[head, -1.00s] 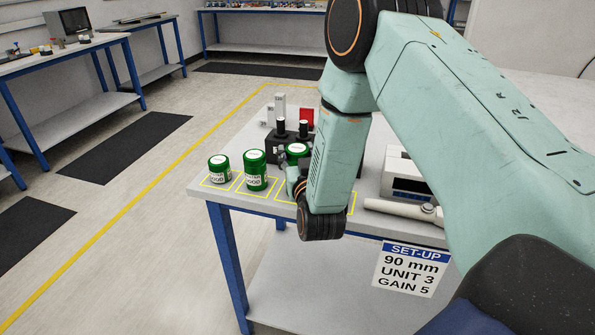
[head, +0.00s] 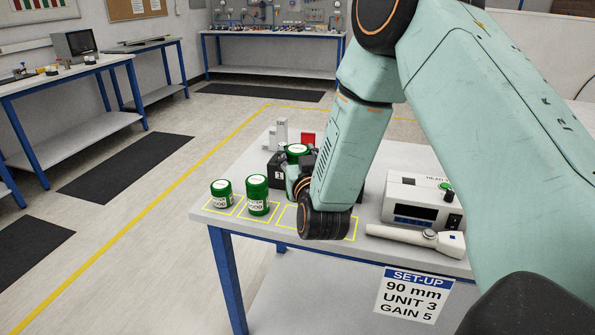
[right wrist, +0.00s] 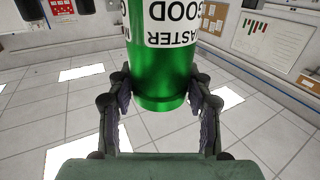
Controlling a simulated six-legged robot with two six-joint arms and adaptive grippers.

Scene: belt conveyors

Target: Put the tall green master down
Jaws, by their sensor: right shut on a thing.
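My right gripper (head: 299,172) is shut on a green cylinder with a white label, the tall green master (head: 297,150). In the right wrist view the fingers (right wrist: 161,98) clasp the green master (right wrist: 161,68) from both sides; its label reads MASTER GOOD, upside down. In the head view it is held above the table (head: 395,158), in front of a black block (head: 275,165), and my wrist hides its lower part. A short green master (head: 221,190) and another green master (head: 257,192) stand upright in yellow outlines at left. My left gripper is not in view.
More yellow outlines (head: 287,215) lie under and beside my right wrist, partly hidden. A white instrument (head: 415,200) and a pale handheld tool (head: 400,234) are at right. Grey blocks (head: 281,132) and a red piece (head: 308,138) stand behind. The set-up sign (head: 412,295) hangs at the front edge.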

